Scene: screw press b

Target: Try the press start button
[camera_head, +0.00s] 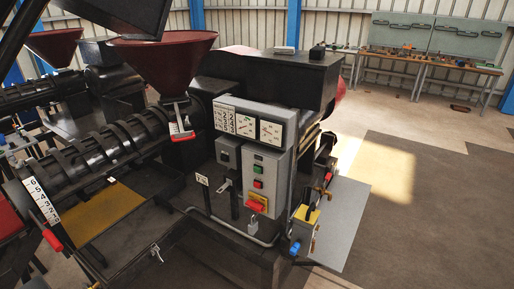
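The press (290,80) stands in the middle of the head view. A grey control box (274,163) is on its front. The box carries a green button (258,169), likely the start button, with a red button (257,184) just below it. Under them is a red rotary handle (256,205) on a yellow plate. A silver padlock (253,227) hangs just below the handle; I cannot tell whether its shackle passes through it. Neither of my grippers is in view.
A red hopper (163,52) and a black ribbed barrel (100,150) extend left of the box. A grey bent rail (225,228) runs low in front. A workbench (430,62) with tools stands at the back right. The floor at right is open.

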